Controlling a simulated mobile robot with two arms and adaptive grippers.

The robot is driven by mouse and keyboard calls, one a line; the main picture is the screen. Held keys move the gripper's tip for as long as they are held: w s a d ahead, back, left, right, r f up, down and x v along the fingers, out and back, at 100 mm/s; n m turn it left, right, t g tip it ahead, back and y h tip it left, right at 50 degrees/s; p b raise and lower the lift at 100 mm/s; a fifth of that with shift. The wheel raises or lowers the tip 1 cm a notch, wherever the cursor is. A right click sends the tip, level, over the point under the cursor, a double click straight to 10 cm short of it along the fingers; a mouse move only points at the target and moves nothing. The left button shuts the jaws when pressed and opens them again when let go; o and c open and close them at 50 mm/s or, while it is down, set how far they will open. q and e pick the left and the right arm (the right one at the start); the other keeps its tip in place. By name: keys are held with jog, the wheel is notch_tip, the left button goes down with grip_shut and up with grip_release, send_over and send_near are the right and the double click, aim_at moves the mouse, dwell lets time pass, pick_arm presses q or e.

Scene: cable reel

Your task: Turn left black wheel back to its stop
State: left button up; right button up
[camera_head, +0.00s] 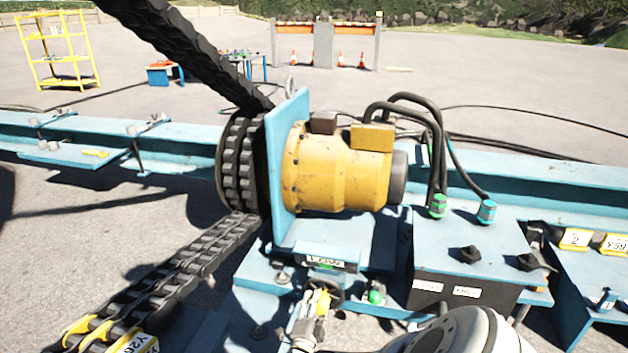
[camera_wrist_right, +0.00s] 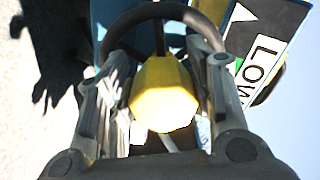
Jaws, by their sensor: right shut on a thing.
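The left black wheel (camera_head: 335,284) is a small dark handwheel low in front of the yellow motor. In the right wrist view its dark rim (camera_wrist_right: 160,10) arches between my fingertips. My right gripper (camera_head: 314,305) comes up from the bottom of the head view and is at the wheel. A yellow faceted piece (camera_wrist_right: 163,95) shows between the fingers. The lower part of the wheel is hidden. My left gripper is not in view.
A green-topped fitting (camera_head: 375,295) stands just right of the wheel. A control box (camera_head: 455,273) with two black knobs is farther right. A yellow motor (camera_head: 335,175) and a heavy chain (camera_head: 185,265) are behind and left. A "LOW" label (camera_wrist_right: 268,48) is beside the wheel.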

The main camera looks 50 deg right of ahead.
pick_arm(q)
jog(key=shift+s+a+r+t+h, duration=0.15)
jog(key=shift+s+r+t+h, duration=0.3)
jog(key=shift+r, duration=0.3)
pick_arm(e)
jog(key=shift+s+f+n, duration=0.1)
jog(key=shift+f+n, duration=0.05)
jog(key=shift+n, duration=0.7)
jog(key=shift+f+n, duration=0.1)
jog(key=shift+n, duration=0.75)
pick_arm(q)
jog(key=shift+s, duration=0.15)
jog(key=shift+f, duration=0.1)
pick_arm(e)
jog(key=o, duration=1.4)
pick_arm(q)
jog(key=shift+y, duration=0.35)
